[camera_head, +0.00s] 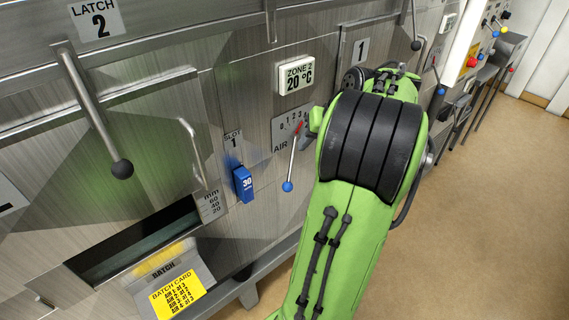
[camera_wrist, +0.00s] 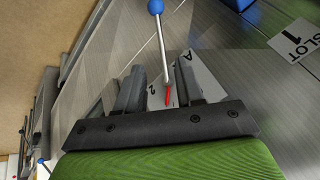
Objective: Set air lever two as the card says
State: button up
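The air lever has a grey rod, a blue knob (camera_head: 288,186) hanging low and a red pointer (camera_head: 298,128) at its top, over a numbered scale plate (camera_head: 278,138) marked AIR. The exact number at the pointer is too small to read surely. In the wrist view my gripper (camera_wrist: 161,66) is open, one finger on each side of the lever rod (camera_wrist: 162,45); contact is not visible. In the head view my green arm hides the gripper and part of the plate. The yellow batch card (camera_head: 178,295) is at lower left, its lines too small to read.
A blue block marked 30 (camera_head: 243,183) sits in slot 1, left of the lever. The latch 2 handle (camera_head: 95,110) hangs further left. A zone 2 display (camera_head: 296,76) reads 20 °C. Another blue-knobbed lever (camera_head: 440,92) is right of my arm. Floor (camera_head: 480,220) is clear at right.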

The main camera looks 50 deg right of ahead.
aim_at(291, 168)
jog(key=b+x, duration=0.4)
jog(key=x, duration=1.1)
jog(key=shift+s+a, duration=0.1)
jog(key=shift+s, duration=0.05)
grip_shut()
